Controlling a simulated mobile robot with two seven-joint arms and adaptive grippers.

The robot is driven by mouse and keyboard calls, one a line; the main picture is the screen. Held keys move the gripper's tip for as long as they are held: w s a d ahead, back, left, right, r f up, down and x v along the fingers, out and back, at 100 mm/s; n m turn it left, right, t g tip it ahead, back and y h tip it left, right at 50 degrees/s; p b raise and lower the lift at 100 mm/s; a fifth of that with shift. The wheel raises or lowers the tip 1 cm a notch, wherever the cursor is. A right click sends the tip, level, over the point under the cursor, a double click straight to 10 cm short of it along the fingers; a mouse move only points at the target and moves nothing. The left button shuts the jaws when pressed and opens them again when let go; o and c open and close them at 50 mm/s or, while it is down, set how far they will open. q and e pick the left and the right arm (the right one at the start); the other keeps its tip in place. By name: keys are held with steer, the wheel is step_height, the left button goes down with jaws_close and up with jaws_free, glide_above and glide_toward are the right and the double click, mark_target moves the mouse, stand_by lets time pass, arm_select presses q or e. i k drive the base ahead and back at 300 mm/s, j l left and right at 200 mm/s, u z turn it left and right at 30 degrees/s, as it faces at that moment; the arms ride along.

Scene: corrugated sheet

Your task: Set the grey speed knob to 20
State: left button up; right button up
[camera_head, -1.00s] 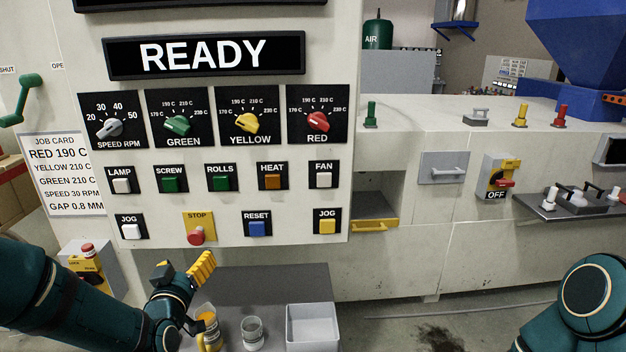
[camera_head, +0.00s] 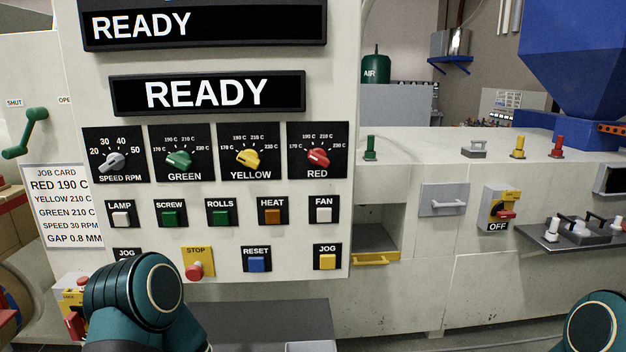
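The grey speed knob (camera_head: 115,161) sits on the black SPEED RPM plate (camera_head: 115,176) at the left end of the dial row. Its scale shows 20, 30, 40 and 50 around the top, with 20 at the left. The knob's grip lies slanted, but it is too small to tell exactly which mark it points to. My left arm shows at the lower left, in front of the panel's lower left corner and partly over the lower JOG button. Neither gripper is in view. Only a bit of my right arm shows at the lower right corner.
Green (camera_head: 179,159), yellow (camera_head: 247,158) and red (camera_head: 318,158) knobs stand right of the speed knob. Rows of buttons lie below, including a red STOP button (camera_head: 195,269). A green lever (camera_head: 28,133) stands out at the left. The space before the dials is clear.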

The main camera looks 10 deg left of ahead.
mark_target(115, 162)
steer(key=u, duration=1.35)
